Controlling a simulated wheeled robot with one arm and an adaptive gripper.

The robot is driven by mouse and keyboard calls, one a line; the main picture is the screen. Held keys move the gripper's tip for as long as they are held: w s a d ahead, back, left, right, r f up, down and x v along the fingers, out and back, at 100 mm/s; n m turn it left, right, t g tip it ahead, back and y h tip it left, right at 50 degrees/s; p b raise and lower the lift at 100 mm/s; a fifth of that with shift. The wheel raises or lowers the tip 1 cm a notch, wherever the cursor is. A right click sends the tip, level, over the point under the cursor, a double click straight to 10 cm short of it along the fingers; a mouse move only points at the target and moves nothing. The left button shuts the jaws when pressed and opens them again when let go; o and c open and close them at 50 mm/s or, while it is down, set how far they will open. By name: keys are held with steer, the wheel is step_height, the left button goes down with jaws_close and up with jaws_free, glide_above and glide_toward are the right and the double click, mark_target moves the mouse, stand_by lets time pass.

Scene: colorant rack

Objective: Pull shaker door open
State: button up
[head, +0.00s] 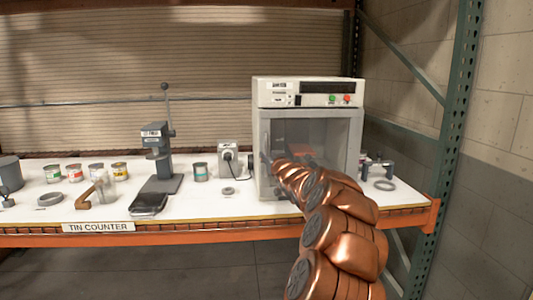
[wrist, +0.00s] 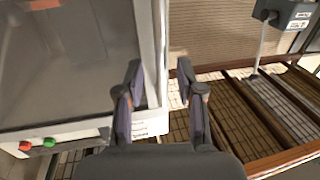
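The shaker (head: 307,92) is a pale cabinet with a control panel on top and a dark glass door (head: 310,130), which looks shut. In the wrist view the door glass (wrist: 70,60) fills the left side, with a light vertical frame edge (wrist: 150,50) beside it. My gripper (wrist: 160,70) is open. Its fingers point at this edge, one finger on each side of it in the picture; I cannot tell whether they touch it. In the head view my copper arm covers the lower right of the door, and the gripper is mostly hidden near the door's left side.
The shaker stands on a white counter (head: 110,207) with an orange front beam (head: 200,233). A lever press (head: 157,160), a small dial device (head: 229,155) and several tins stand to its left. A green rack post (head: 458,120) is to the right.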

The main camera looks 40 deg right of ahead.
steer(key=shift+p+x, duration=0.45)
steer(key=shift+x, duration=1)
jaws_close()
